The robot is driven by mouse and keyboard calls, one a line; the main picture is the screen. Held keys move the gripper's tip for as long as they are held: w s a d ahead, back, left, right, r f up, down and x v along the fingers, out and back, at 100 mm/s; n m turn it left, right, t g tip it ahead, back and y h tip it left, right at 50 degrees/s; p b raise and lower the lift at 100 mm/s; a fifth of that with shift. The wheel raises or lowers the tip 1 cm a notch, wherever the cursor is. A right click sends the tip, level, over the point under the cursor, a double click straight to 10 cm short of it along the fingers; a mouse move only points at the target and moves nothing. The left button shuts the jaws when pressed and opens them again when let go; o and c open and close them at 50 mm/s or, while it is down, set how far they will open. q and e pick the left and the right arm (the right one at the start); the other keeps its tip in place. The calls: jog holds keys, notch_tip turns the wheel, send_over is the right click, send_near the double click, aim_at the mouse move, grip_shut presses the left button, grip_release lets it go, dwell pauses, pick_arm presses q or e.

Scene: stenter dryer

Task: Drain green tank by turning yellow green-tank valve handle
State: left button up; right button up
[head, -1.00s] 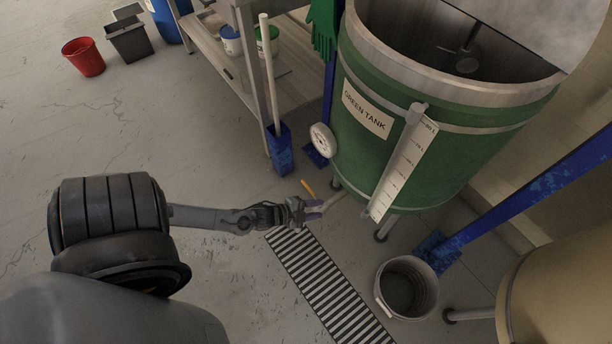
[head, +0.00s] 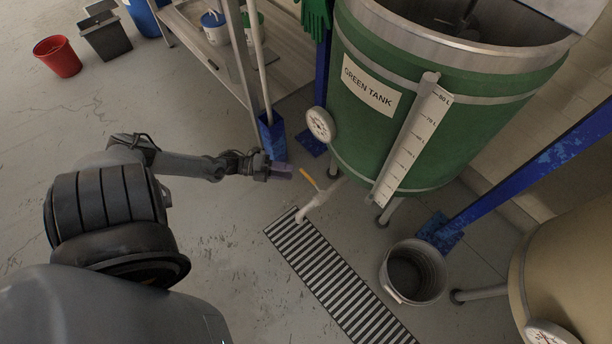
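The green tank (head: 385,150) stands on legs at the upper right, with a "GREEN TANK" label and a level scale. A pale drain pipe (head: 318,201) comes from its lower left and bends down towards the floor grate. The yellow valve handle (head: 309,179) sticks up and to the left from this pipe. My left gripper (head: 282,170) is just left of the handle, with its fingers pointing right towards it. A small gap shows between them. The fingers are too small to tell whether they are open or shut. My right gripper is not in view.
A striped floor grate (head: 335,275) lies below the pipe's outlet. A grey bucket (head: 412,272) stands right of it. A blue post (head: 530,180) slants at the right. A blue holder with a pole (head: 272,135) stands behind my gripper. Open floor lies at the left.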

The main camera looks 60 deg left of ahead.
aim_at(306, 174)
pick_arm(q)
jog(key=b+x, duration=0.2)
jog(key=x, duration=0.5)
jog(key=shift+w+f, duration=0.1)
jog(key=shift+w, duration=0.15)
grip_shut()
